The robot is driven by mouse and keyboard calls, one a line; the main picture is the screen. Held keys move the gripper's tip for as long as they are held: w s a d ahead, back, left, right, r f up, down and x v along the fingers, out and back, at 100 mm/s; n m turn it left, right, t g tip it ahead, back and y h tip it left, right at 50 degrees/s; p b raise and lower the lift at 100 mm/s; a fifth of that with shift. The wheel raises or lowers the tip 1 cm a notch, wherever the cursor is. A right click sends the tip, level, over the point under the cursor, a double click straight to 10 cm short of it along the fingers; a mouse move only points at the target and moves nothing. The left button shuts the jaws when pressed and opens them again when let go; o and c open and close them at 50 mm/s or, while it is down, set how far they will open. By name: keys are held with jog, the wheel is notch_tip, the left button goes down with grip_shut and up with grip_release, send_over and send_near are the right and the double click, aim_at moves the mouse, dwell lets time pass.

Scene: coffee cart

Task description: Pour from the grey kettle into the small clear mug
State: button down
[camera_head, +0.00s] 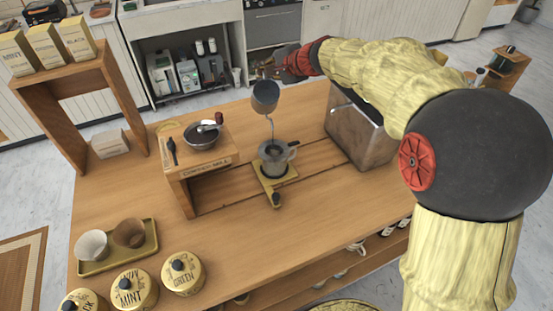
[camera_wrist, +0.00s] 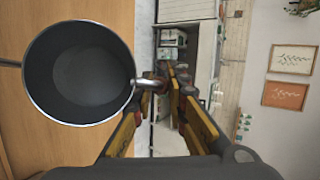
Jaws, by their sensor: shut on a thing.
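The grey kettle (camera_head: 265,97) hangs in the air above the middle of the cart. My gripper (camera_head: 272,70) is shut on its handle at the far side. In the wrist view the kettle (camera_wrist: 80,75) shows its round open top and dark inside, with the gripper fingers (camera_wrist: 160,85) closed at its right edge. A thin curved line, spout or stream, runs down from the kettle to the small clear mug (camera_head: 272,152); I cannot tell which. The mug stands upright on a small yellow scale (camera_head: 276,183), directly below. Its contents are unclear.
A wooden grinder box (camera_head: 200,165) stands left of the mug and a metal box (camera_head: 358,130) stands right. A tray (camera_head: 103,262) with two cups and several lidded tins (camera_head: 183,275) are at front left. A wooden shelf (camera_head: 75,100) stands behind left. Front middle tabletop is clear.

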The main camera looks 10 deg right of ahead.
aim_at(266, 89)
jog(key=shift+w+f+g+p, duration=0.3)
jog(key=shift+f+p, duration=0.2)
jog(key=shift+p, duration=0.9)
jog(key=shift+w+f+g+p, duration=0.15)
jog(key=shift+f+g+p, duration=0.3)
jog(key=shift+p, duration=0.95)
jog(key=shift+w+f+m+g+p, duration=0.2)
jog(key=shift+f+g+p, duration=0.65)
jog(key=shift+p, duration=1.7)
jog(key=shift+f+m+g+p, duration=0.25)
jog(key=shift+f+p, duration=1.1)
jog(key=shift+p, duration=1.15)
jog(key=shift+w+f+m+g+p, duration=0.2)
jog(key=shift+f+g+p, duration=0.65)
jog(key=shift+p, duration=1.7)
jog(key=shift+m+g+h, duration=0.3)
jog(key=shift+m+g, duration=0.05)
jog(key=shift+g, duration=0.45)
jog(key=shift+f+p, duration=2.1)
jog(key=shift+p, duration=1.65)
jog(key=shift+r, duration=0.1)
